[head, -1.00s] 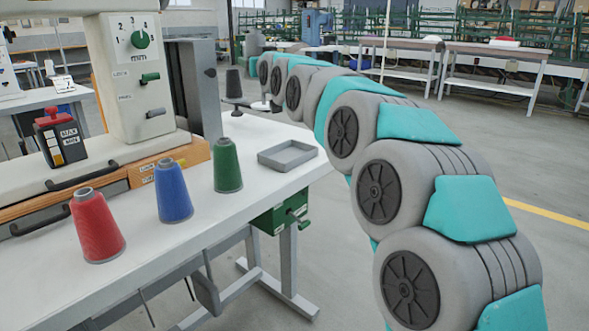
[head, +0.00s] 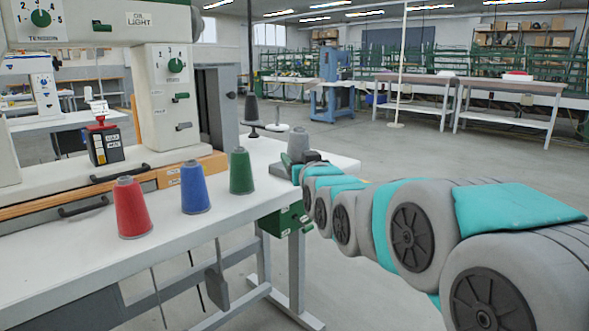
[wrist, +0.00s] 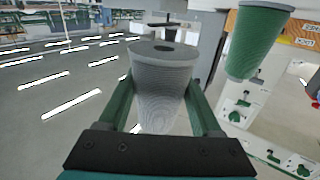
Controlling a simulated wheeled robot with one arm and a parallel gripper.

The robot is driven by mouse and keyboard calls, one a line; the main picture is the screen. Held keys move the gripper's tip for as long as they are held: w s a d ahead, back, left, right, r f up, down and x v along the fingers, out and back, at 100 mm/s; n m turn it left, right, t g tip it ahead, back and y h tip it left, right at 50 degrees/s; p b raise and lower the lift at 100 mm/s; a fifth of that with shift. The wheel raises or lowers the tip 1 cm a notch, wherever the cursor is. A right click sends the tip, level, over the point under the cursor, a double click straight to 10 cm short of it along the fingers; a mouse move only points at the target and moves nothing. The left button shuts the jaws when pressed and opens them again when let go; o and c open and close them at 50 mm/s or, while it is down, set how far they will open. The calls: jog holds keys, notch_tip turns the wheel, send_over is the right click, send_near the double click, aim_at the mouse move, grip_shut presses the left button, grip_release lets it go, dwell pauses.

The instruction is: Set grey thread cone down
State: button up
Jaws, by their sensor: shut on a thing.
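The grey thread cone (head: 298,143) stands upright in my gripper (head: 311,157), over the right part of the white table (head: 225,208). In the wrist view, the cone (wrist: 163,85) sits between the two green fingers, which are shut on its sides, with its wide end at the top of the picture. I cannot tell whether the cone touches the tray or table.
Bare tabletop shows around the row.

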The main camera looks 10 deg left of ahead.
jog(key=x, duration=0.5)
jog(key=f+p+x, duration=0.1)
jog(key=x, duration=0.4)
jog(key=d+x, duration=0.1)
jog(key=x, duration=0.4)
jog(key=shift+w+f, duration=0.15)
jog(key=shift+w, duration=0.05)
jog(key=shift+f, duration=0.1)
jog(key=shift+f+p, duration=0.35)
jog(key=shift+f, duration=1.35)
jog(key=shift+f, duration=0.1)
jog(key=shift+f, duration=0.15)
jog(key=o, duration=1.4)
